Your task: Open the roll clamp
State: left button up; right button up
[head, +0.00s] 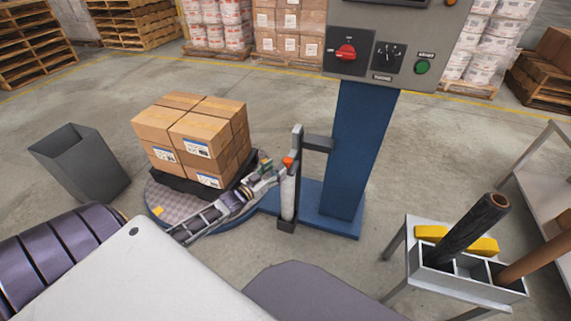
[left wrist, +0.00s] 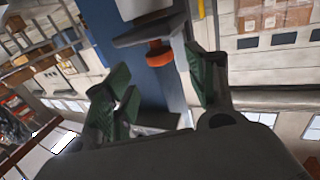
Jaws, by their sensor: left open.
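The roll clamp, a small orange piece (head: 288,162), sits on top of the upright white film roll (head: 289,192), beside the blue mast (head: 358,150). In the left wrist view the orange clamp (left wrist: 159,53) shows between and beyond my green-padded fingers, under a dark bracket (left wrist: 150,30). My left gripper (head: 266,162) is open just left of the clamp and seems apart from it; the fingers also show in the left wrist view (left wrist: 160,82). Whether the clamp is open or closed I cannot tell. My right gripper is not in view.
A stack of cartons (head: 195,135) stands on the round turntable (head: 165,200) close to my left arm. A control panel (head: 395,50) tops the mast. A grey bin (head: 80,160) is at left. A stand (head: 450,285) with tubes is at right.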

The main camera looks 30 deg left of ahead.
aim_at(284, 163)
pick_arm(q)
jog(key=shift+w, duration=0.45)
jog(key=shift+w+d, duration=0.15)
jog(key=shift+w, duration=0.5)
jog(key=shift+w+d+b, duration=0.15)
jog(key=shift+w+b, duration=0.2)
jog(key=shift+w, duration=0.55)
jog(key=shift+w+d+b, duration=0.15)
jog(key=shift+w+b, duration=0.2)
jog(key=shift+w, duration=0.85)
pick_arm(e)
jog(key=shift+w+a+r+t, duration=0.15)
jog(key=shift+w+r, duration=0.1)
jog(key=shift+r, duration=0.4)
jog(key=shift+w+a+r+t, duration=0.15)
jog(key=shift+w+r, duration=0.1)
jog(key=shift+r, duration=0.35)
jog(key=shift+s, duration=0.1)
pick_arm(q)
jog(key=shift+c, duration=0.5)
